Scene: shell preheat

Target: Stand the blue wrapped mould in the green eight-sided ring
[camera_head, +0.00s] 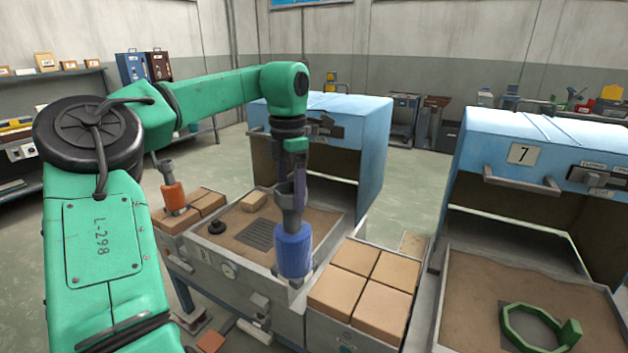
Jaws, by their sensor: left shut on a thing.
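The blue wrapped mould (293,252) hangs upright, with a grey neck and cup above its blue body. My left gripper (291,190) comes down from above and is shut on its upper part. In the picture the mould is over the front right corner of the left sand tray (318,228); I cannot tell its exact height. The green eight-sided ring (506,325) lies on the sand of the right tray (480,268), at the lower right, with a block on its near right side. The ring is empty and well apart from the mould. My right gripper is out of view.
Tan bricks (364,280) lie between the two trays. The left tray holds a dark grate, a black round piece and a tan block. Blue hoods stand over both trays, the right one marked 7 (521,154).

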